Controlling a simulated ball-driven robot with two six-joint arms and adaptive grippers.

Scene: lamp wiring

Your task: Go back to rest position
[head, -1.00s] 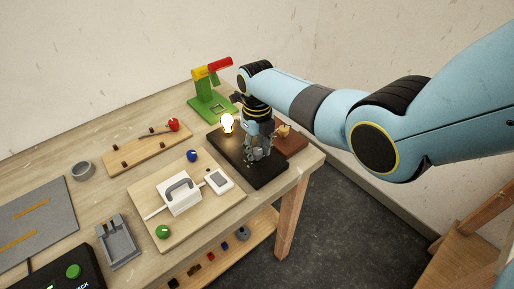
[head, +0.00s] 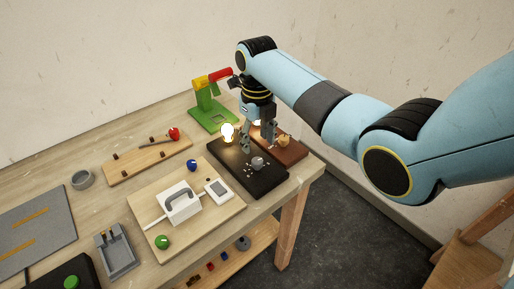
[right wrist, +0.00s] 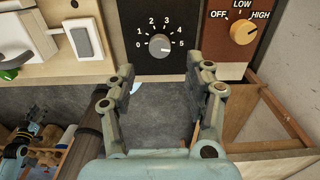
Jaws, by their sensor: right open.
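My right gripper (head: 258,141) is open and empty above the black dial board (head: 263,183). The board's grey round knob (head: 257,163) shows clear of the fingers. In the right wrist view, both fingers of the gripper (right wrist: 167,74) stand apart, with the grey knob (right wrist: 160,45) and its 0 to 5 scale beyond them. The lit bulb (head: 227,132) glows at the back of the black board. My left gripper is out of view.
A brown board (head: 291,153) with an orange knob (right wrist: 243,32), marked OFF, LOW and HIGH, stands beside the black board. A green stand (head: 212,117) is behind. A wooden board (head: 215,211) holds a white switch (head: 180,205). The table's right edge is close.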

